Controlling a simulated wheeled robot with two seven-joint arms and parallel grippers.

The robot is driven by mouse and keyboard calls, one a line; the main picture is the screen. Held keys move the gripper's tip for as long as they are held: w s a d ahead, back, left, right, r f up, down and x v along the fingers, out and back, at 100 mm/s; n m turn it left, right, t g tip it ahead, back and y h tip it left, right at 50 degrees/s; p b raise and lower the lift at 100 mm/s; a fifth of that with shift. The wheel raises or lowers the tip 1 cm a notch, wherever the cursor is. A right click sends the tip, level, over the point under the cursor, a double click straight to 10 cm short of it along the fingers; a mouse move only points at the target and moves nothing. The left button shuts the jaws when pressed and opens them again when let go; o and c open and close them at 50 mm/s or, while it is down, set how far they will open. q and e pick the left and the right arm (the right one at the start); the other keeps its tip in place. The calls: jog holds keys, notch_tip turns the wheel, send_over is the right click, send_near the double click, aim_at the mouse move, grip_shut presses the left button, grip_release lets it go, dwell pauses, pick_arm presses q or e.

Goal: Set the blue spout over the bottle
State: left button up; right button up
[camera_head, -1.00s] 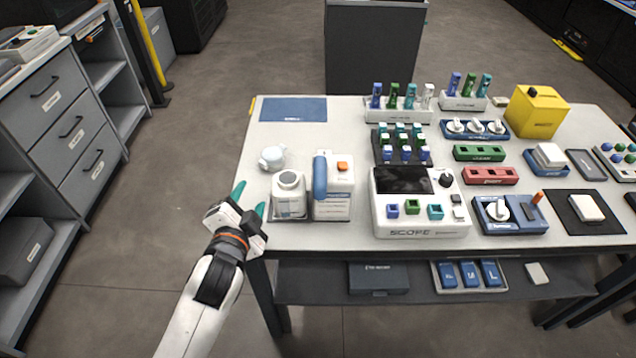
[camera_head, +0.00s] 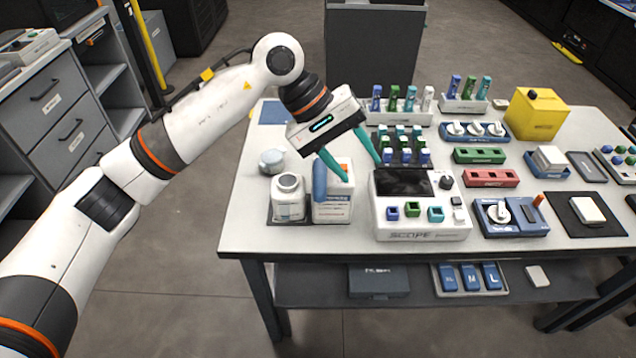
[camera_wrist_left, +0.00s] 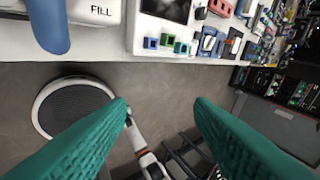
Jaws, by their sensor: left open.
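The blue spout (camera_head: 320,183) is a rounded upright bar on the left side of the white dispenser box (camera_head: 334,209) in the head view. The white bottle (camera_head: 288,192) stands upright to the left of the box, apart from the spout. My left gripper (camera_head: 361,170) is open and empty, its teal fingers reaching down over the box and toward the scope. Its body and one finger hide part of the box's top. In the left wrist view, the spout (camera_wrist_left: 48,24) shows at upper left, outside the open fingers (camera_wrist_left: 160,106). My right gripper is not in view.
A round whitish cap-like object (camera_head: 271,161) sits behind the bottle. The scope (camera_head: 422,219) is close on the right of the box. Racks of coloured plugs (camera_head: 400,112) stand behind it. The table's front left corner (camera_head: 240,236) is bare.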

aim_at(318, 185)
pick_arm(q)
jog(key=w+a+r+m+t+y, duration=0.1)
jog(key=w+a+y, duration=0.1)
jog(key=a+y, duration=0.15)
jog(key=w+a+m+t+y, duration=0.1)
jog(key=w+a+y, duration=0.1)
jog(key=a, duration=0.2)
jog(key=shift+h, duration=0.25)
jog(key=f, duration=0.3)
jog(key=d+f+p, duration=0.1)
jog(key=f, duration=0.3)
jog(key=d+f+p, duration=0.1)
jog(key=f, duration=0.3)
jog(key=shift+s+f, duration=0.1)
jog(key=shift+s, duration=0.1)
grip_shut()
